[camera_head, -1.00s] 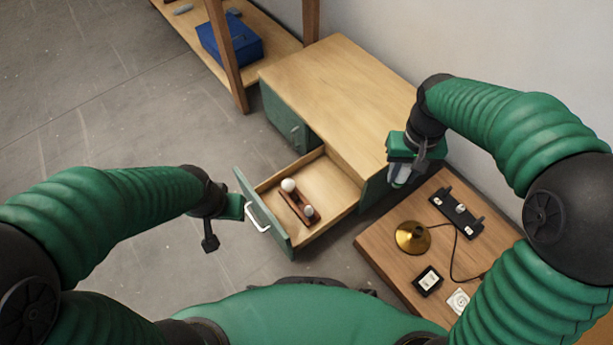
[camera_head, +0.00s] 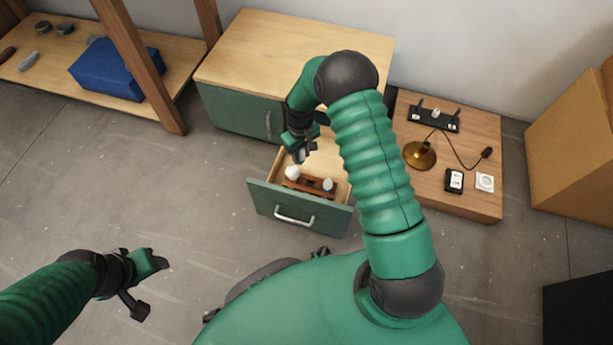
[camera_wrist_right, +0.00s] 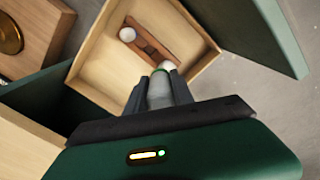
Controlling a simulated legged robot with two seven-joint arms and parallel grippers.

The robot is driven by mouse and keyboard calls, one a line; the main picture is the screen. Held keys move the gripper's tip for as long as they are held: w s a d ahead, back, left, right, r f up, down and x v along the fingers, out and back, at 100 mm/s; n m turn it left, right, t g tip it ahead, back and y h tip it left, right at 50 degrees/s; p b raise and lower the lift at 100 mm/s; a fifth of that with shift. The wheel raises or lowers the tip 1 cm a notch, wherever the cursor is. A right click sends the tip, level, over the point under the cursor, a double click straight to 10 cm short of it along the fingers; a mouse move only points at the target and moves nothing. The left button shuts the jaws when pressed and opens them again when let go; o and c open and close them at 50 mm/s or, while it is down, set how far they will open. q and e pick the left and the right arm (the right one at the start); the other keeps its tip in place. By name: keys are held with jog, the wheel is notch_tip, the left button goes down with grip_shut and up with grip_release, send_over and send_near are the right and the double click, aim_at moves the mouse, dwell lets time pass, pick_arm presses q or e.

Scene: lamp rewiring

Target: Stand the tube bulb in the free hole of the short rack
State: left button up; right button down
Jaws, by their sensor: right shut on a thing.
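The short rack (camera_head: 306,183) is a brown wooden strip lying in the open drawer. It carries a larger white round bulb (camera_head: 291,172) at its left and a smaller white bulb (camera_head: 328,184) at its right. My right gripper (camera_head: 300,155) is above the drawer, behind the rack's left end. In the right wrist view it is shut on the tube bulb (camera_wrist_right: 160,92), a pale grey cylinder with a green ring near its far end. That end overlaps a rack bulb in this view. The free hole is not clear. My left gripper (camera_head: 150,288) is open and empty over the floor.
The drawer front (camera_head: 280,207) with its handle faces me below the cabinet (camera_head: 290,50). A low table (camera_head: 470,190) at right holds a brass lamp base (camera_head: 420,155), a black rack (camera_head: 433,115) and small parts. A blue box (camera_head: 115,70) sits on the left shelf.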

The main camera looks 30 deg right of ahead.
jog(key=d+f+b, duration=0.1)
jog(key=f+b, duration=0.1)
jog(key=f, duration=0.3)
jog(key=s+d+f+b, duration=0.1)
jog(key=f, duration=0.4)
jog(key=d+f+b, duration=0.1)
jog(key=f+b, duration=0.1)
jog(key=f, duration=0.4)
jog(key=shift+s+d+b, duration=0.2)
jog(key=shift+d+b, duration=0.05)
jog(key=shift+b, duration=0.05)
jog(key=shift+a+f+b, duration=0.1)
jog(key=shift+f+b, duration=0.35)
jog(key=shift+f, duration=0.8)
pick_arm(q)
notch_tip(320, 180, down, 8)
jog(key=d, duration=0.1)
jog(key=shift+d+r, duration=0.15)
jog(key=shift+r, duration=0.05)
jog(key=shift+s, duration=0.1)
pick_arm(e)
jog(key=shift+f, duration=0.2)
jog(key=c, duration=1.2)
grip_release()
jog(key=shift+f, duration=0.1)
jog(key=shift+o, duration=0.9)
